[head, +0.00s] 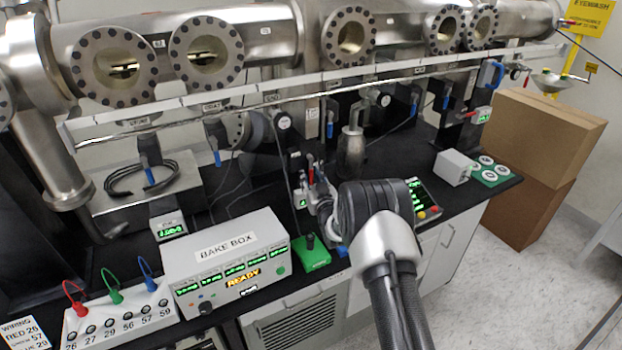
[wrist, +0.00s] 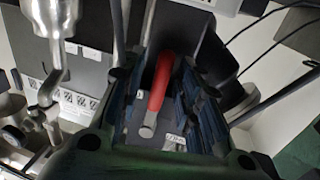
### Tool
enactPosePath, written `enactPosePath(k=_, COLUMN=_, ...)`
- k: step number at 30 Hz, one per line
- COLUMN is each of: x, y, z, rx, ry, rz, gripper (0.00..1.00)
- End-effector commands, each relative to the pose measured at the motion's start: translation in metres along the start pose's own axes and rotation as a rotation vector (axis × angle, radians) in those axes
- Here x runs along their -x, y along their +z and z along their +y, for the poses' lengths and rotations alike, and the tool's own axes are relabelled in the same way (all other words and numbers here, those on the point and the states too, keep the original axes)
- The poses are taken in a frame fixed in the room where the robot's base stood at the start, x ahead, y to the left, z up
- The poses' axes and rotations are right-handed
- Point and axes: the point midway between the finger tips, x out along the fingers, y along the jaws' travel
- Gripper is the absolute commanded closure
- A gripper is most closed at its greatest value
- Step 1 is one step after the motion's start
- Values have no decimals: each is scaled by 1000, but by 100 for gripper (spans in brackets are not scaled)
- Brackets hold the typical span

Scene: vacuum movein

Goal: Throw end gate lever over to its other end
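A red-handled lever (wrist: 163,75) with a bare metal end shows in the wrist view, between the two dark fingers of my gripper (wrist: 165,100). The fingers are apart, with visible gaps on both sides of the red handle. I cannot tell how deep the lever sits between them. In the head view a small red handle (head: 311,173) shows just left of my wrist, and my arm hides most of the gripper there. No label naming the end gate is readable.
The bake box (head: 228,262), a green box with a knob (head: 311,253) and a panel of plugged leads (head: 118,318) stand left of my arm. A metal vessel (head: 351,150) stands behind it. Cardboard boxes (head: 545,132) stand on the floor at right, beside clear floor.

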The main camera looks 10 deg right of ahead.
Motion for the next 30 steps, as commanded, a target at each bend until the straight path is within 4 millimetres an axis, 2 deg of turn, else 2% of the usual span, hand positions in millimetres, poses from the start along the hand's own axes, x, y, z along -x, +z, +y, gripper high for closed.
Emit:
enactPosePath(k=7, x=0, y=0, z=0, rx=0, ry=0, rz=0, gripper=69)
enactPosePath(k=21, x=0, y=0, z=0, rx=0, ry=0, rz=0, gripper=100)
enactPosePath(k=30, x=0, y=0, z=0, rx=0, ry=0, rz=0, gripper=100)
